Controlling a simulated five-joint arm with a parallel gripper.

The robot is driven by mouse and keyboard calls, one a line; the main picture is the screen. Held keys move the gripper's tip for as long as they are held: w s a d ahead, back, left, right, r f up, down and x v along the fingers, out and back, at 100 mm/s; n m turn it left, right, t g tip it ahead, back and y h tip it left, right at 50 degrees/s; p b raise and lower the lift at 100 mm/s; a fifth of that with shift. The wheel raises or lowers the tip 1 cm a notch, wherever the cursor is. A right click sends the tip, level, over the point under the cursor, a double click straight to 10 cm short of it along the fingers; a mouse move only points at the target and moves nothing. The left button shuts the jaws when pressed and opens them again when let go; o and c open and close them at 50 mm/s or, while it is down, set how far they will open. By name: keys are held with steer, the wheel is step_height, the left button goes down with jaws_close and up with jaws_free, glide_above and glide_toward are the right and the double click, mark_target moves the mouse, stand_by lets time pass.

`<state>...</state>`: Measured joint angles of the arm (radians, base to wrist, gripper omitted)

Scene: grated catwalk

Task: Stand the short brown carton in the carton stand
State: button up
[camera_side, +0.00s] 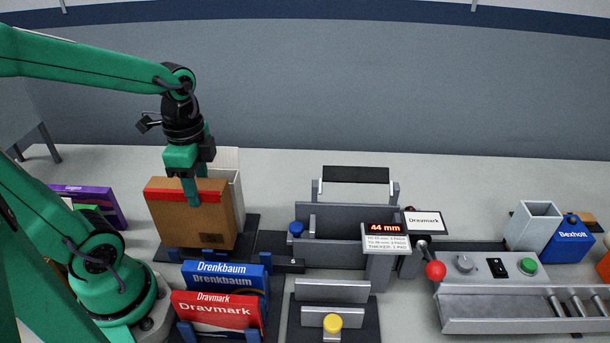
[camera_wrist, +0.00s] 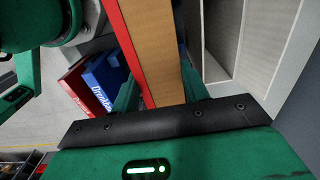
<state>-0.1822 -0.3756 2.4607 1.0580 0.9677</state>
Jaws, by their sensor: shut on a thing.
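The brown carton (camera_side: 185,222), with a red band along its top edge, is upright at the left of the side view. My gripper (camera_side: 191,188) is shut on its top from above, one green finger showing against the near face. In the wrist view the carton (camera_wrist: 158,45) stands between the two fingers of my gripper (camera_wrist: 160,92). A dark base (camera_side: 246,232) with blue parts, seemingly the carton stand, shows under and beside the carton. The carton hides most of it. I cannot tell whether the carton's bottom edge touches it.
A pale open box (camera_side: 229,158) stands right behind the carton. Blue (camera_side: 225,276) and red (camera_side: 215,311) boxes stand just in front. A purple box (camera_side: 95,200) is at left. A grey fixture with a 44 mm display (camera_side: 385,228) and a red-knobbed lever (camera_side: 435,270) are to the right.

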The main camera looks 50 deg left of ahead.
steer(key=shift+f, duration=1.75)
steer(key=o, duration=1.7)
steer(key=shift+r, duration=0.2)
